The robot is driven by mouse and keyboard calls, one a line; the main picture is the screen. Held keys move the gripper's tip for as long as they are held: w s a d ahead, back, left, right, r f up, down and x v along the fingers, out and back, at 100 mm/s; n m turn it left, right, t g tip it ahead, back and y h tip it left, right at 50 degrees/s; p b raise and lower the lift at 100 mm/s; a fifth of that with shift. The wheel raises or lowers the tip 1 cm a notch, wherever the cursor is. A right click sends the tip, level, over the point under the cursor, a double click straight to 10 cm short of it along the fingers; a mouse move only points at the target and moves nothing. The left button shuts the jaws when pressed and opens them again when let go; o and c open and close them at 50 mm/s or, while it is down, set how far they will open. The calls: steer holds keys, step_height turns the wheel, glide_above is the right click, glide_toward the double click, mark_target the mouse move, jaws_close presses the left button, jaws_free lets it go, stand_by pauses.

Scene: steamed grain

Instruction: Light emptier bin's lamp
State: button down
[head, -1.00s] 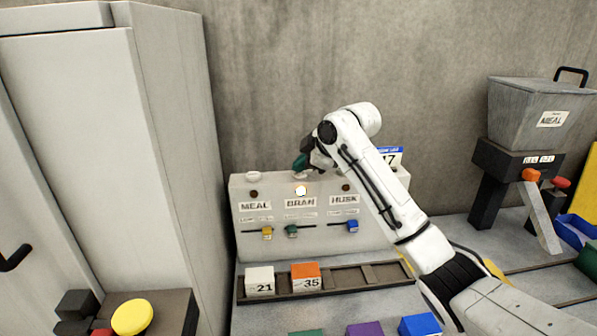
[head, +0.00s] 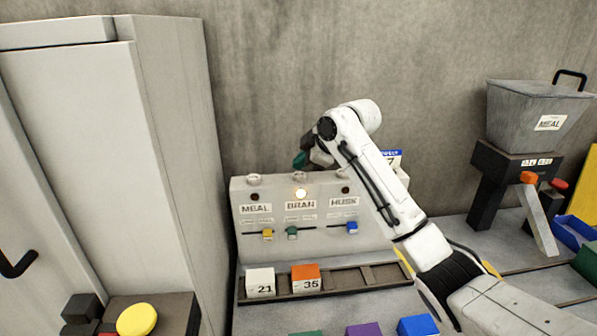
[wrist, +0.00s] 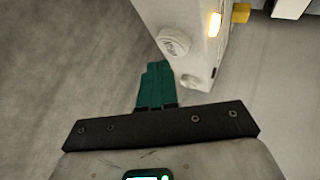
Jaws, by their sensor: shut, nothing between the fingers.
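A grey panel (head: 270,240) carries labels MEAL, BRAN and HUSK, each with a lamp above it. The BRAN lamp (head: 300,194) glows; the MEAL lamp (head: 255,196) and the HUSK lamp (head: 345,189) are dark. Round caps stand on the panel's top, one above MEAL (head: 254,180) and one above BRAN (head: 298,178). My gripper (head: 300,160), with green fingers, is above the BRAN cap, apart from it. In the wrist view my gripper (wrist: 157,70) is shut and empty, beside a white round cap (wrist: 174,44) and a lit lamp (wrist: 215,24).
Yellow (head: 267,235), green (head: 292,233) and blue (head: 351,228) sliders sit on the panel. A rack (head: 340,278) in front holds blocks 21 (head: 260,282) and 35 (head: 306,279). A tall cabinet (head: 100,150) stands left; a MEAL hopper (head: 535,120) stands right.

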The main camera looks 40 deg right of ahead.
mark_target(301, 176)
steer(key=shift+r+p, duration=1.7)
steer(key=shift+r, duration=0.85)
